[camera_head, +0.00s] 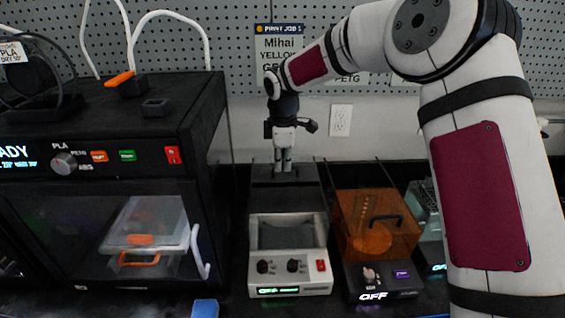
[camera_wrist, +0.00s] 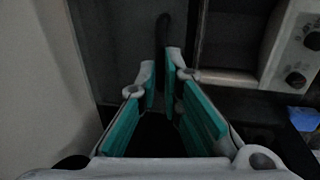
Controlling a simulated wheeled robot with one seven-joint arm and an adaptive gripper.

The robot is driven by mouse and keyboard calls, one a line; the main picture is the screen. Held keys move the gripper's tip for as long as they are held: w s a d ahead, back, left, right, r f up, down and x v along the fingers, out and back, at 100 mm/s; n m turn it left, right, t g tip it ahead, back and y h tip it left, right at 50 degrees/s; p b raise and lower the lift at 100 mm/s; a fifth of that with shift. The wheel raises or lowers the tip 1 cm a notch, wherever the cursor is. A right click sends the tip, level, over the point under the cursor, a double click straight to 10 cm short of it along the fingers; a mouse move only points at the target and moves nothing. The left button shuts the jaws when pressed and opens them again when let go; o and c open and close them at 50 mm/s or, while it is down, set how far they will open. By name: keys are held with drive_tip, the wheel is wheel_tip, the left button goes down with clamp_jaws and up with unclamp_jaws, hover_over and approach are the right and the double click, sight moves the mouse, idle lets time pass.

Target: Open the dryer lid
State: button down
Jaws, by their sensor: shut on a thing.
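My gripper (camera_head: 283,170) points down at the top of this panel. In the wrist view its teal-padded fingers (camera_wrist: 161,78) are close together at the tips, around a dark bar (camera_wrist: 163,32) that looks like a handle. The exact contact is hidden in shadow. The knob panel (camera_wrist: 296,45) is at upper right there.
An amber box (camera_head: 355,215) with a black handle and a round disc inside stands close on the right. A large black machine (camera_head: 140,175) stands on the left. A blue block (camera_head: 205,308) lies in front. A pegboard wall (camera_head: 240,35) is behind.

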drive_tip(key=c, duration=1.7)
unclamp_jaws()
drive_tip(key=shift+r, duration=0.1)
drive_tip(key=r, duration=0.4)
drive_tip(key=s+r, duration=0.1)
drive_tip(key=r, duration=0.2)
drive_tip(key=s+r, duration=0.1)
drive_tip(key=r, duration=0.3)
drive_tip(key=shift+s+r, duration=0.15)
drive_tip(key=shift+r, duration=0.15)
